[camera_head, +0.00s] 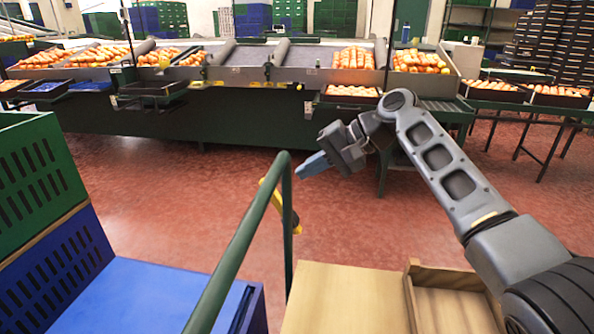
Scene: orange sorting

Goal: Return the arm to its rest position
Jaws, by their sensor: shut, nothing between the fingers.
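My arm reaches in from the lower right and bends at its elbow in the middle of the view. My gripper (312,165) points left and slightly down, with its blue-grey fingertips together and nothing between them.
A green rail (240,245) rises in front of me. Green (38,165) and blue (60,265) crates stand at left. A wooden surface (345,300) lies below the arm. A long sorting table (250,118) with oranges (352,58) spans the back. Red floor lies open between.

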